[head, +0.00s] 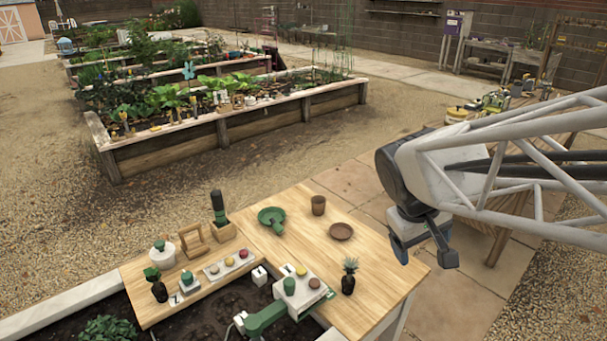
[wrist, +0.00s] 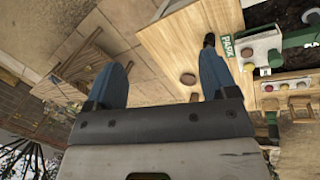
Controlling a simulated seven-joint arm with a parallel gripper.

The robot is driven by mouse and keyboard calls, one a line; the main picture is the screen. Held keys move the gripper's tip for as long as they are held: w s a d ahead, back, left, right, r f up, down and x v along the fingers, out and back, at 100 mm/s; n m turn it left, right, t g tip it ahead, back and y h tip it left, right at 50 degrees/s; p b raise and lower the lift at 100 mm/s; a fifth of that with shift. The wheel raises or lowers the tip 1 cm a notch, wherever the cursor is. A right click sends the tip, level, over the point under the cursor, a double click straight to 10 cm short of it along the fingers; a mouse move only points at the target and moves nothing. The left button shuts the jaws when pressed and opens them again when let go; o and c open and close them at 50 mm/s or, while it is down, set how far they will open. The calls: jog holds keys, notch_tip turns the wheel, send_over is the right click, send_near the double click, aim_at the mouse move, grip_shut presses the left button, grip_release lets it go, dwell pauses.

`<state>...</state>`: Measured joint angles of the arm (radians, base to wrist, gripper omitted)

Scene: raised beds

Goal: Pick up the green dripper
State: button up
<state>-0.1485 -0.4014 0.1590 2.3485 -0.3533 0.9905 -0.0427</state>
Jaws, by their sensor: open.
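Several green things stand on the wooden table, and I cannot tell for sure which is the dripper. A green round dish-like piece with a short handle (head: 272,217) lies near the table's back edge in the head view. A dark green bottle-shaped piece (head: 218,206) stands upright in a wooden holder to its left. My gripper (head: 423,252) hangs in the air to the right of the table, apart from both. In the wrist view my gripper (wrist: 163,64) is open with nothing between its blue fingers. The green round piece is not clearly visible there.
A brown pot (head: 318,205) and a brown saucer (head: 341,231) stand right of the green round piece. A small potted plant (head: 349,278) and a button box (head: 301,288) stand nearer the front. The table's right part is mostly bare.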

jog(key=w+a+f+n+h, duration=0.2)
jog(key=w+a+n, duration=0.1)
jog(key=w, duration=0.3)
jog(key=w+a+f+n+h, duration=0.1)
jog(key=w+a+f+n, duration=0.15)
jog(key=w, duration=0.45)
jog(key=n+t+h, duration=0.2)
jog(key=n+t, duration=0.8)
jog(key=n, duration=0.4)
send_near(276, 226)
jog(key=w, duration=0.3)
jog(key=shift+d+f, duration=0.1)
jog(key=shift+d, duration=0.3)
jog(key=shift+d, duration=0.1)
jog(key=shift+x, duration=1.2)
jog(key=shift+d+f+g+h, duration=0.1)
jog(key=shift+d+g+h, duration=0.05)
jog(key=shift+g+h, duration=0.15)
